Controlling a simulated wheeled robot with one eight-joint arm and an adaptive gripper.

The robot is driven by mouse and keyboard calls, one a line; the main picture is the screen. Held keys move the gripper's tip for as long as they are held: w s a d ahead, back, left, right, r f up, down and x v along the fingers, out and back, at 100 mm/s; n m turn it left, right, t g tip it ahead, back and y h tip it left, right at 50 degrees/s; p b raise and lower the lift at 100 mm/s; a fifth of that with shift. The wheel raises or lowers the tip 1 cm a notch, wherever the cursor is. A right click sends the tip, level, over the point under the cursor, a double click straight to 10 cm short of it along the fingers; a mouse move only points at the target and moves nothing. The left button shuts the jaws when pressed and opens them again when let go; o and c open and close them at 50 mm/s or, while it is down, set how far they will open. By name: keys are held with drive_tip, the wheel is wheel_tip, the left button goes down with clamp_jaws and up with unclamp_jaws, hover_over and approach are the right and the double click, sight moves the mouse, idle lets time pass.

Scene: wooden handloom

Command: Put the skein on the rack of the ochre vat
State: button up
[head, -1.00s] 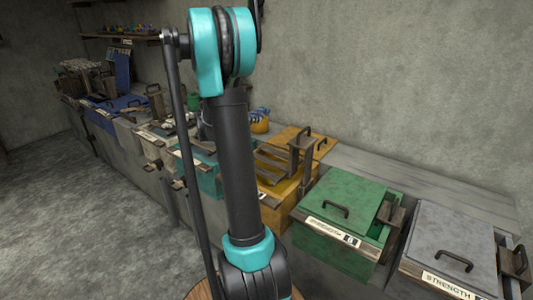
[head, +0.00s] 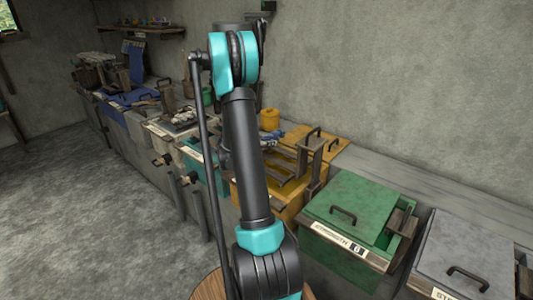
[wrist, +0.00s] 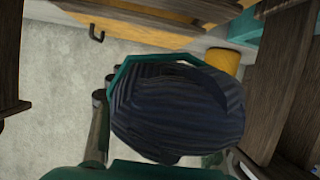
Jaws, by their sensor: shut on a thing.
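My gripper (wrist: 125,105) is shut on a dark blue skein (wrist: 185,112), which fills the middle of the wrist view. In the head view my arm hides most of the gripper; a small blue patch (head: 270,137), probably the skein, shows just right of the arm. The ochre vat (head: 284,209) stands right of my arm with its ochre lid (head: 328,146) pushed back. Wooden rack slats (head: 283,161) lie over the vat's opening. The skein appears above the vat's far left side, and I cannot tell whether it touches the rack.
A green vat (head: 350,205) and a grey vat (head: 462,250) with lids stand to the right. A teal vat (head: 205,172) and a blue vat (head: 130,97) stand left along the wall. A yellow pot (head: 269,119) stands behind. The floor (head: 70,210) at left is clear.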

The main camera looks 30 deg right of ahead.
drive_tip(key=shift+f, duration=2.95)
drive_tip(key=o, duration=1.2)
drive_tip(key=shift+o, duration=0.2)
drive_tip(key=v, duration=1.2)
drive_tip(key=s+a+f+n+y, duration=0.1)
drive_tip(key=s+a+n+y, duration=1.1)
drive_tip(key=s+a, duration=1.2)
drive_tip(key=s+n, duration=0.2)
drive_tip(key=shift+s+y, duration=0.4)
drive_tip(key=shift+d, duration=0.1)
